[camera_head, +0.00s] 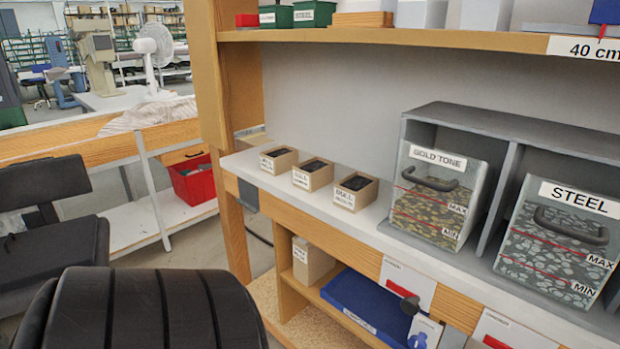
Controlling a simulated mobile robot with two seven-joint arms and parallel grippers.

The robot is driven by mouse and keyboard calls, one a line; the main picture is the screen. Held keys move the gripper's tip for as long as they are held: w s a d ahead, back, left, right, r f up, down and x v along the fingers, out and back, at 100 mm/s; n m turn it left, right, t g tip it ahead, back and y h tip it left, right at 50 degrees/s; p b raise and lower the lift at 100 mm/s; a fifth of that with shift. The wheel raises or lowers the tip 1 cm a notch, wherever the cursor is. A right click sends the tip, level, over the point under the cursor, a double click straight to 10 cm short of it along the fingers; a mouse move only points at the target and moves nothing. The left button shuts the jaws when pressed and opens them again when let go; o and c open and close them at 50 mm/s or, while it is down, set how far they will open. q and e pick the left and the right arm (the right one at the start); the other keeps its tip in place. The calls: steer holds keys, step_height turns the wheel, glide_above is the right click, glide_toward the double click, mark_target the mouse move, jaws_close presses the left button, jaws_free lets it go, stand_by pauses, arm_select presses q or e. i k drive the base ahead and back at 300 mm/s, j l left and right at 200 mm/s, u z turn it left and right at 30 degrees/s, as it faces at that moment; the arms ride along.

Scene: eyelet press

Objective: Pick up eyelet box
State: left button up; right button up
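Two clear-fronted eyelet boxes stand in a grey divided rack on the right of the shelf. The GOLD TONE eyelet box (437,194) holds brass-coloured eyelets. The STEEL eyelet box (560,240) holds silvery eyelets. Each has a dark handle on its front and red MAX and MIN lines. Three small open cardboard-coloured boxes (314,175) with dark contents stand in a row to their left; their labels are too small to read surely. Neither of my grippers is in view, and nothing touches the boxes.
The grey rack (511,128) has a divider between the boxes. An upper shelf (400,39) hangs above, with green STEEL-labelled bins. A wooden post (217,90) bounds the left. Below lie a blue case (366,305) and cards. A black ribbed seat-like shape (140,310) fills the lower left.

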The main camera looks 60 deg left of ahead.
mark_target(311, 176)
steer(key=u, duration=2)
